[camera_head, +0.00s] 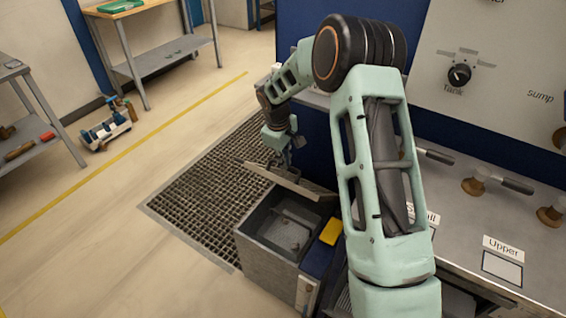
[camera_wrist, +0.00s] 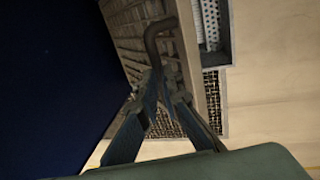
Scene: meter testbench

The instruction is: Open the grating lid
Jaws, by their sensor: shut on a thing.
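The grating lid (camera_head: 292,182) shows nearly edge-on in the head view. It is tilted up at the back of an open grey metal box (camera_head: 262,268), whose inside is visible. In the wrist view the lid's slatted face (camera_wrist: 135,25) fills the upper middle, with a dark bent handle (camera_wrist: 158,32) standing out from it. My gripper (camera_head: 284,165) is at the lid's upper side. In the wrist view my gripper (camera_wrist: 163,82) has its fingertips closed together on the handle's end. The exact contact is dark and partly hidden.
A floor grating (camera_head: 195,195) lies left of the box. A yellow block (camera_head: 331,231) sits right beside the box. The bench (camera_head: 470,215) with valve handles is at right, under a panel with a knob (camera_head: 459,75). Open floor (camera_head: 80,220) lies left.

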